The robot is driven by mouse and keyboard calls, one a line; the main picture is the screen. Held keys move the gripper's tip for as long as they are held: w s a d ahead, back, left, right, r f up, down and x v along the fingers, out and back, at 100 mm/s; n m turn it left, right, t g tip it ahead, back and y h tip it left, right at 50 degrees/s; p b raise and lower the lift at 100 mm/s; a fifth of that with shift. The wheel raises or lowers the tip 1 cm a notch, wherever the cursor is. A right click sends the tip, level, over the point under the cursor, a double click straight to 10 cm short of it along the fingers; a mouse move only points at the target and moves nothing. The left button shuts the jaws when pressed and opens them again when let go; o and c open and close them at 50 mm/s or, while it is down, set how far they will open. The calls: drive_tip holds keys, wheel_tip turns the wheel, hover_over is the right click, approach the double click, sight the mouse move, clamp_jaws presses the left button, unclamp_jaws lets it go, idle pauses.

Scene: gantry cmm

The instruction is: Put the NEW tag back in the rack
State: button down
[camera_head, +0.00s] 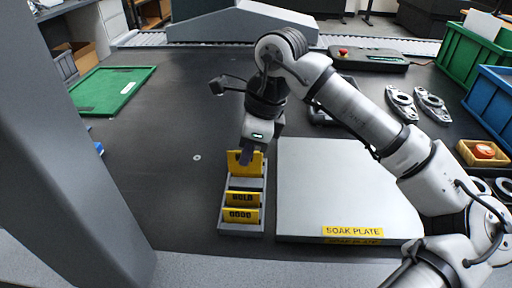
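My gripper (247,156) points down over the back end of the grey rack (244,183). It appears shut on a yellow tag (237,168), with a dark finger across the tag's face. This tag is upright at the rack's back end; its lettering is hidden or too small to read, and I cannot tell whether its lower edge is in a slot or just above it. Two other yellow tags, HOLD (242,198) and GOOD (240,215), stand in the front part of the rack.
The pale soak plate (340,185) lies close to the rack's right. A grey column (70,140) stands at left, with a green tray (112,90) behind. Green and blue bins (495,95) and metal parts (402,104) are at right. Dark table left of the rack is clear.

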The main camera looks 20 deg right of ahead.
drive_tip(key=shift+a+f+b, duration=0.1)
drive_tip(key=shift+f+b, duration=0.2)
drive_tip(key=shift+f, duration=0.4)
drive_tip(key=shift+r, duration=0.2)
drive_tip(key=shift+f, duration=0.2)
drive_tip(key=shift+f+b, duration=0.85)
drive_tip(key=shift+b, duration=0.05)
drive_tip(key=shift+f+b, duration=1.45)
drive_tip(key=shift+b, duration=0.55)
idle(1.0)
drive_tip(key=shift+f+b, duration=0.4)
drive_tip(key=c, duration=1.3)
unclamp_jaws()
